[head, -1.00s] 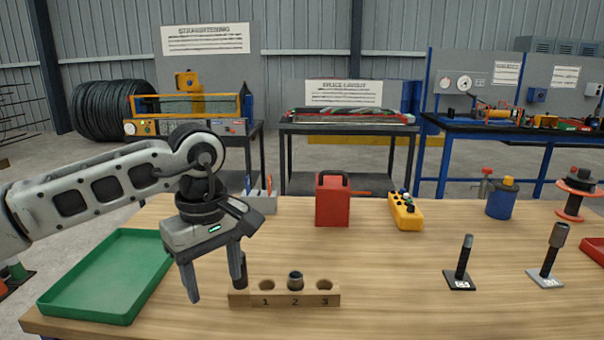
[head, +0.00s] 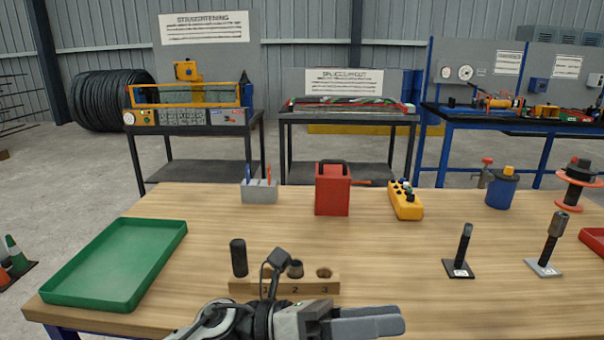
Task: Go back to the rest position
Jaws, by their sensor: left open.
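My left gripper (head: 385,321) is low at the bottom edge of the head view, in front of the wooden block (head: 252,287), with its fingers pointing right. It is open and holds nothing that I can see. The block has numbered holes. A dark cylinder (head: 238,258) stands upright at its left end, and a short dark sleeve (head: 295,268) sits at hole 2. Hole 3 looks empty. My wrist hides part of the block around hole 1. My right gripper is not in view.
A green tray (head: 165,262) lies at the table's left. Two upright bars on plates (head: 461,250) (head: 551,245) stand right. The table between block and bars is clear.

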